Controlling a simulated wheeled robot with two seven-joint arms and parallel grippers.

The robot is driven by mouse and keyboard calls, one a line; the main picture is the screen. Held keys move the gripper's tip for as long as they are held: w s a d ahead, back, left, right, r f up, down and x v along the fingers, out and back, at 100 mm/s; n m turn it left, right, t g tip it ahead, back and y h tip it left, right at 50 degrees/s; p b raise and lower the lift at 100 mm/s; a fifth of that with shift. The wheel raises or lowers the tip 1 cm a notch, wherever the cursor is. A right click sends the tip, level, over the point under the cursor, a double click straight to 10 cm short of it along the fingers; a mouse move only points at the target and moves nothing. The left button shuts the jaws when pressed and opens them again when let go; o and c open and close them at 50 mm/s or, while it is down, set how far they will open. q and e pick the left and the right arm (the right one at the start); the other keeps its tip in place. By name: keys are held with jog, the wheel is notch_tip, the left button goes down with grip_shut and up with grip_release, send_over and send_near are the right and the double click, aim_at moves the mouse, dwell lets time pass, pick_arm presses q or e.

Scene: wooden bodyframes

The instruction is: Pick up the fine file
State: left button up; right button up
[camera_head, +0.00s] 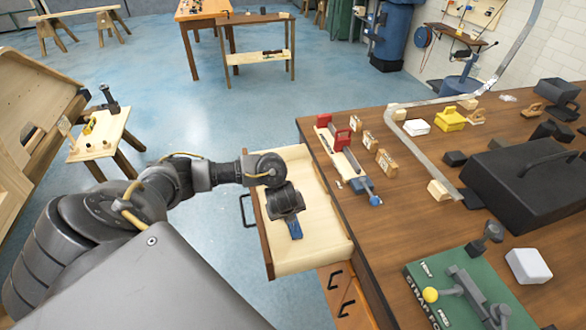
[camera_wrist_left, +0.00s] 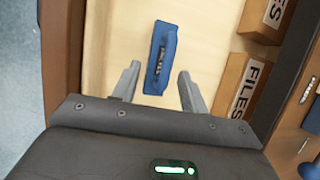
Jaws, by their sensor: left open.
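A small blue item (camera_wrist_left: 160,58) with a dark, patterned strip lies in the open drawer; I cannot read a label, so I cannot confirm that it is the fine file. It also shows in the head view (camera_head: 295,229), partly hidden by my gripper. My left gripper (camera_wrist_left: 158,80) is open above the drawer. Its two fingers lie to either side of the blue item's near end in the wrist view, and nothing is held. In the head view my left gripper (camera_head: 287,204) points down into the drawer; its fingertips are hard to make out. My right gripper is not in view.
The pale drawer (camera_head: 318,248) is pulled out from the wooden workbench (camera_head: 395,225). A black case (camera_head: 530,185) and green board (camera_head: 460,290) occupy the right.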

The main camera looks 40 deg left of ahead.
pick_arm(q)
jog(key=shift+x, duration=1.2)
jog(key=b+x, duration=0.1)
jog(key=x, duration=0.3)
jog(key=shift+f+b, duration=0.15)
jog(key=shift+b, duration=0.15)
jog(key=shift+w+a+f, duration=0.1)
jog(key=shift+w+f, duration=0.15)
jog(key=shift+f, duration=0.15)
jog(key=shift+r, duration=0.1)
jog(key=c, duration=0.7)
